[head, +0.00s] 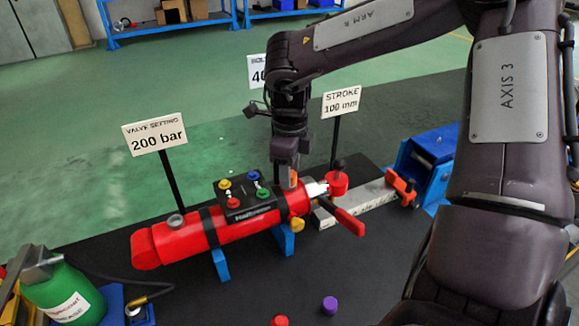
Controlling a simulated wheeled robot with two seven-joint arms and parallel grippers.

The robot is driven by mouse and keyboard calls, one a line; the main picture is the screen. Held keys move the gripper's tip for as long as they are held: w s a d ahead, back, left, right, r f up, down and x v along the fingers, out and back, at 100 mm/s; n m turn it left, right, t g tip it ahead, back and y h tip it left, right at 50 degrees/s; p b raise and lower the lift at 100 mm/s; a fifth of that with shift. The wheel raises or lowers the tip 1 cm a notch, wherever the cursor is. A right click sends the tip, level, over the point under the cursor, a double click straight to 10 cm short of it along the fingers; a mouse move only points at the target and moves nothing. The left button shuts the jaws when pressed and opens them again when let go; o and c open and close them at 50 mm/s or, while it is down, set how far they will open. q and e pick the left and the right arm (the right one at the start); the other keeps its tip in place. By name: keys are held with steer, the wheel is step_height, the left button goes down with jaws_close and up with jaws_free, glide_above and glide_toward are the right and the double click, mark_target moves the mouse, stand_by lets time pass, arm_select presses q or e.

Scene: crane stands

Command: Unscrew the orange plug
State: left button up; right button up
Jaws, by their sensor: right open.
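A red hydraulic cylinder (190,236) lies on blue supports (221,265) on the black bench. A small orange plug (293,180) shows at the top of its right end, right by my right gripper. My right gripper (288,172) points down from above at this end, its jaws open around or just beside the plug; I cannot tell whether they touch it. The gripper partly hides the plug. My left gripper is not in view.
A black valve block (247,212) with coloured caps sits on the cylinder. A red-handled tool (349,221), a sign (155,134) and a red knob (338,184) stand close by. A purple cap (329,305) and green bottle (62,296) are at the front.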

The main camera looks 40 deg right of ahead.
steer(key=m, duration=0.2)
steer(key=shift+f+m, duration=0.1)
steer(key=shift+m, duration=0.2)
steer(key=shift+m+b, duration=0.65)
steer(key=shift+m, duration=1.75)
jaws_close()
steer(key=shift+r, duration=0.2)
